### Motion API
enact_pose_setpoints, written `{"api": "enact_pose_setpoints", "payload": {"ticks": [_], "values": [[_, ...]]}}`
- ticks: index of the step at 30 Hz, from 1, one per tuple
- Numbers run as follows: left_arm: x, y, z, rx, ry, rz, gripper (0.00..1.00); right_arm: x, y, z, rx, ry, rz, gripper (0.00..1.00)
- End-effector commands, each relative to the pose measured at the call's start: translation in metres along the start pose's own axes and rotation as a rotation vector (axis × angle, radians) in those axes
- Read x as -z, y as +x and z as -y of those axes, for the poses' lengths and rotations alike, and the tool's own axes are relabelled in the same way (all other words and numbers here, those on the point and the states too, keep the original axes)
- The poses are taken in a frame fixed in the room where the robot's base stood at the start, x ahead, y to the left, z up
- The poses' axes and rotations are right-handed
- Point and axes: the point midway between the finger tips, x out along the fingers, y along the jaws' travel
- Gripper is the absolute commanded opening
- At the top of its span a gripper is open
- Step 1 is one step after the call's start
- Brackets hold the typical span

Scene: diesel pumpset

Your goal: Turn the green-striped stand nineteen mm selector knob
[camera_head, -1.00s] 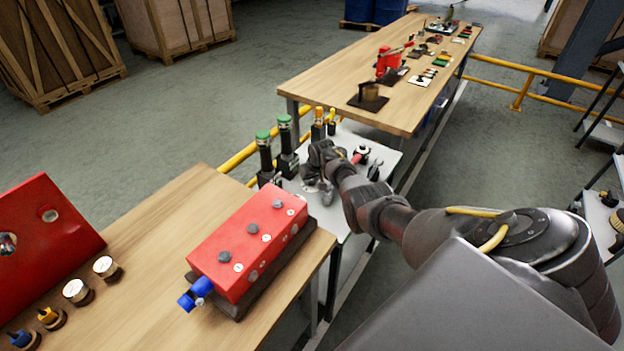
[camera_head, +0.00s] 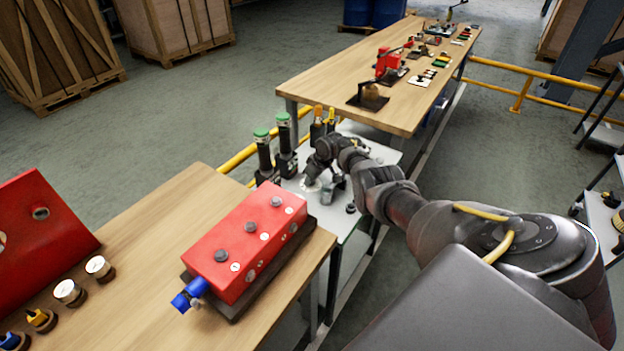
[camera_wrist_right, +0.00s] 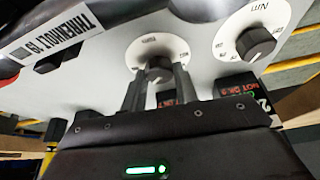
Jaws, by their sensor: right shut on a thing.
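In the right wrist view, a dark selector knob (camera_wrist_right: 158,72) stands at the middle of a round white dial on a pale panel (camera_wrist_right: 104,64). My right gripper (camera_wrist_right: 158,84) has its two fingers on either side of this knob and is shut on it. A label on the panel ends in "19". Whether this stand carries a green stripe cannot be told. In the head view, my right gripper (camera_head: 313,178) is low over the grey table, its fingertips small and partly hidden by the wrist. My left gripper is out of view.
A second dial with a dark knob (camera_wrist_right: 256,43) sits to the right on the panel. Green-topped black posts (camera_head: 263,152) stand left of my right gripper. A red box (camera_head: 245,245) lies on the near wooden table. A yellow rail (camera_head: 237,159) runs behind.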

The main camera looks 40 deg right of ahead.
Motion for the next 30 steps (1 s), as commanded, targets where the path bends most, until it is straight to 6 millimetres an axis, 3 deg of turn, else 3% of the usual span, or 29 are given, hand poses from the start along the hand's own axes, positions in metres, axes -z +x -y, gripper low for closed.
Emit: {"api": "enact_pose_setpoints", "payload": {"ticks": [8, 9, 13, 23, 30], "values": [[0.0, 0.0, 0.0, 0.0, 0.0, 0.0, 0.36, 0.0, -0.001, -0.001, -0.002, 0.002, 0.001, 0.07], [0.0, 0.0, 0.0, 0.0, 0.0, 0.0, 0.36, 0.0, -0.001, -0.001, -0.002, 0.002, 0.001, 0.35], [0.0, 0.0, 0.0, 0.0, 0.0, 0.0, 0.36, 0.0, -0.001, -0.001, -0.002, 0.001, 0.001, 0.52], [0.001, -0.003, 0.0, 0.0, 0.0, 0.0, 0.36, 0.0, -0.004, -0.001, -0.001, 0.001, 0.0, 0.52], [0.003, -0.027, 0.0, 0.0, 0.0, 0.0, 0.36, 0.002, -0.041, -0.002, -0.003, -0.001, -0.002, 0.52]]}}
